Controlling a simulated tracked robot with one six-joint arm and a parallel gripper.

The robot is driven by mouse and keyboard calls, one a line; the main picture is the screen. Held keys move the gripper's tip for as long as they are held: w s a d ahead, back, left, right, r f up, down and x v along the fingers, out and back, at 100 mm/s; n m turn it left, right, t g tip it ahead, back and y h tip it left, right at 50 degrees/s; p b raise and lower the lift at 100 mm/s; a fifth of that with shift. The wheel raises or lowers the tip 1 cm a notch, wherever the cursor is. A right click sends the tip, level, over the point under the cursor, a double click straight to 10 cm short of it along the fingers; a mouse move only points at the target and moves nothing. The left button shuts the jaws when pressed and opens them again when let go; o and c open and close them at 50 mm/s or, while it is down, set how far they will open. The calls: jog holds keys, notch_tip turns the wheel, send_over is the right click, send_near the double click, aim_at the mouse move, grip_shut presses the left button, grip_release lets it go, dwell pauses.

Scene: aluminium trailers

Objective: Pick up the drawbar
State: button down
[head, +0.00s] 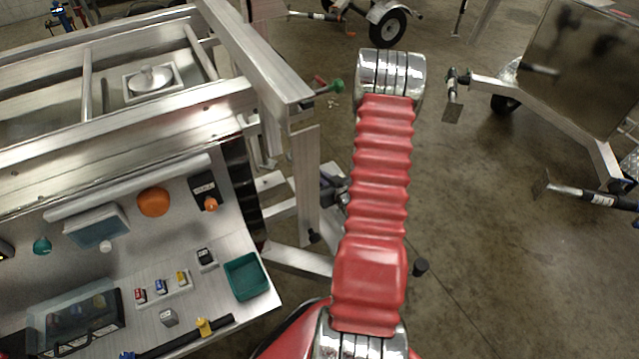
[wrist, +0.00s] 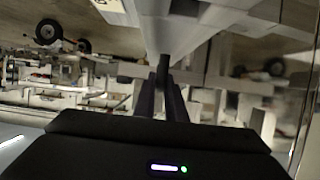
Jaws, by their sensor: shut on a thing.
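In the wrist view, a pale metal bar, which looks like the drawbar (wrist: 174,28), runs down from the top middle and narrows toward my fingers. My gripper (wrist: 164,88) is shut on a dark narrow piece at the near end of this bar. The fingers hide most of what they grip, and I cannot tell whether the bar is lifted. In the head view my red arm stands in the middle, and neither my fingers nor the gripped part shows clearly.
At left in the head view, an aluminium trailer frame (head: 215,95) stands behind a work panel with a green bin (head: 246,277) and small coloured parts. Another trailer (head: 578,75) is at right, and a wheel (head: 388,27) at the back. The concrete floor (head: 480,230) right of my arm is clear.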

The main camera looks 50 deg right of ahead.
notch_tip(320, 180, up, 14)
jog(key=shift+f, duration=0.15)
dwell(0.6)
